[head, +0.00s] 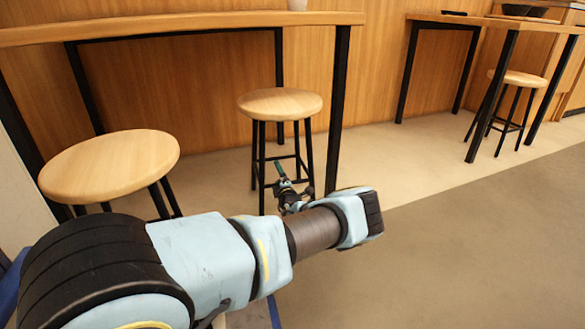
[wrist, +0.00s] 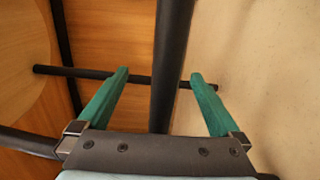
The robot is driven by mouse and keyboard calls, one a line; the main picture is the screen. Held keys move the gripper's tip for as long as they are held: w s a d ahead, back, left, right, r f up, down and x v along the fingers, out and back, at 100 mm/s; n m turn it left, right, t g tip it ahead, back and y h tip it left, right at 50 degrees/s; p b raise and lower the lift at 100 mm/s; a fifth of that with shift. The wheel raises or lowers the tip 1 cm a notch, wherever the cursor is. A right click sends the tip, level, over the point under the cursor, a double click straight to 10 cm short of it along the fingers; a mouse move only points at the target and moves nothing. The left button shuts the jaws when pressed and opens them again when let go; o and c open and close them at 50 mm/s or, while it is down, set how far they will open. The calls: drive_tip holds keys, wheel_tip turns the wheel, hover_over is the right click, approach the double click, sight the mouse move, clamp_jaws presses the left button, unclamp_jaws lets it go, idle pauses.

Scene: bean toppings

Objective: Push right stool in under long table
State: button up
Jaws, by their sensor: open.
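The right stool (head: 280,104) has a round light wood seat and black legs. It stands upright at the front of the long table (head: 180,27), left of the table's right front leg (head: 339,110). My gripper (head: 283,172) is low in front of the stool, near its legs, below seat height. In the wrist view, the green fingers of my gripper (wrist: 160,73) are open, with a black leg (wrist: 173,60) running between them in the picture. A thin crossbar (wrist: 75,72) passes behind the fingers. I cannot tell whether a finger touches the leg.
Another stool (head: 110,165) stands to the left, close to my arm. A wood-panelled wall (head: 185,90) is behind the long table. A second table (head: 500,22) with a stool (head: 518,78) is at the back right. The floor (head: 480,230) at right is clear.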

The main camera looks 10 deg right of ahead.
drive_tip(key=s+p, duration=0.5)
drive_tip(key=s, duration=0.5)
drive_tip(key=shift+s+d+p, duration=0.2)
drive_tip(key=shift+s+p, duration=0.15)
drive_tip(key=shift+s, duration=0.05)
